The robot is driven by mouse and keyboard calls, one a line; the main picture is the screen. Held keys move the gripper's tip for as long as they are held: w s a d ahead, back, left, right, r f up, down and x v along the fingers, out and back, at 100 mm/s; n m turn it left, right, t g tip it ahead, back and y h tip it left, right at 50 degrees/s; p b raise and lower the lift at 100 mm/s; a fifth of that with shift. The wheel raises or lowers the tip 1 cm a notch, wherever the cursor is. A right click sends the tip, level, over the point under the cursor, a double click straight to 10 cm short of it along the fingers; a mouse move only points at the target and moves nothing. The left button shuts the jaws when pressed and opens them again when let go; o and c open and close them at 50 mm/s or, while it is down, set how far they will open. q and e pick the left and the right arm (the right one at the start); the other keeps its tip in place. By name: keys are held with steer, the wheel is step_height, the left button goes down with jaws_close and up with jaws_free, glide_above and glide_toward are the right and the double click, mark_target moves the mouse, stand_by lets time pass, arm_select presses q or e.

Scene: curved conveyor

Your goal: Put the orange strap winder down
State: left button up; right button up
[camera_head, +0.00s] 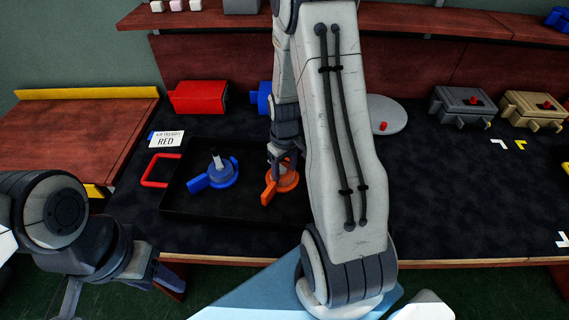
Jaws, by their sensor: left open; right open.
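The orange strap winder (284,182) sits in the right part of a black tray (235,220), with its arm pointing toward the front left. My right gripper (279,165) reaches down from above at the winder's back edge. Its jaws are open, and the fingertips overlap the winder in the picture; I cannot tell if they touch it. A blue strap winder (218,174) lies in the same tray to the left. My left gripper (120,292) is open and empty at the lower left, in front of the table edge. My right arm hides the area right of the tray.
A red frame (147,171) and a white card reading RED (168,139) lie at the tray's left. A red box (198,97) stands behind. A grey disc (386,113) and grey (460,105) and tan (532,110) devices stand at the right.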

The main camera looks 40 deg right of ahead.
mark_target(285, 170)
step_height(285, 170, up, 12)
steer(key=s+a+r+n, duration=0.2)
steer(key=a, duration=0.6)
steer(key=s+a+r+n, duration=0.1)
steer(key=s+a+r, duration=0.1)
steer(key=a, duration=0.6)
steer(key=s+a+r+n+y, duration=0.1)
steer(key=s+a+r+n, duration=0.1)
steer(key=s+a, duration=0.8)
steer(key=s+n, duration=0.1)
steer(key=s, duration=0.3)
steer(key=shift+r+p, duration=0.3)
steer(key=shift+p, duration=0.1)
steer(key=shift+a, duration=0.1)
step_height(285, 170, up, 5)
steer(key=p, duration=0.5)
